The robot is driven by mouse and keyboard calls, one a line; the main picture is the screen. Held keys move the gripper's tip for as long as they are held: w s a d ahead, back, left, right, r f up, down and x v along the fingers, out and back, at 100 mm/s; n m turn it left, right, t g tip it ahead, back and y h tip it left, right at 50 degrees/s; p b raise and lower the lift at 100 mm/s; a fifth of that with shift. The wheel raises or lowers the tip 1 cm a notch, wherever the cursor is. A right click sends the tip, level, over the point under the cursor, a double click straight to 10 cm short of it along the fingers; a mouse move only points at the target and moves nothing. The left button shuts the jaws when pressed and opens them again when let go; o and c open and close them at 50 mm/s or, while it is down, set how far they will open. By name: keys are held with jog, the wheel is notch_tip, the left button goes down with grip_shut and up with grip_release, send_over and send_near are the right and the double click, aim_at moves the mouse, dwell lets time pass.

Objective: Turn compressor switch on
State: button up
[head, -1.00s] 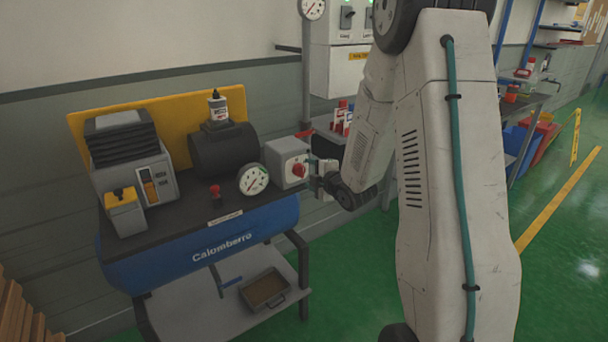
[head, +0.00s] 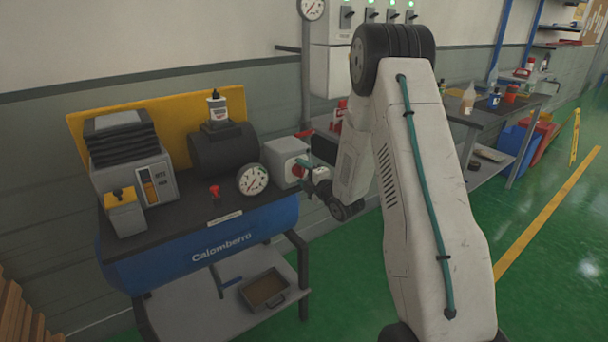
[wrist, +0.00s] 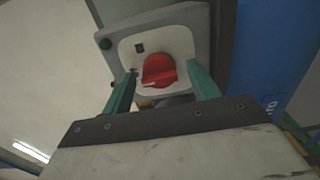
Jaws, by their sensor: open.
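The compressor (head: 215,242) is a blue tank unit labelled Calomberro, with a motor and gauge on top. Its grey switch box (head: 281,153) sits at the right end of the unit. In the wrist view the red rotary switch (wrist: 159,71) shows on a light plate, upper middle. My gripper (wrist: 163,88) is open, with one teal finger on each side of the red knob. I cannot tell whether the fingers touch it. In the head view my gripper (head: 303,170) is right in front of the box and hides most of the knob.
A pressure gauge (head: 252,180) and a small red knob (head: 215,191) stand left of the switch box. A wall cabinet (head: 335,65) with green-lit switches is behind my arm. A workbench (head: 520,108) stands at right. Green floor is open at right.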

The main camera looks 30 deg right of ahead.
jog(key=shift+w, duration=0.1)
jog(key=shift+c, duration=0.3)
jog(key=c, duration=0.9)
jog(key=shift+d, duration=0.1)
jog(key=shift+c, duration=0.2)
jog(key=shift+m, duration=0.4)
jog(key=m, duration=1.1)
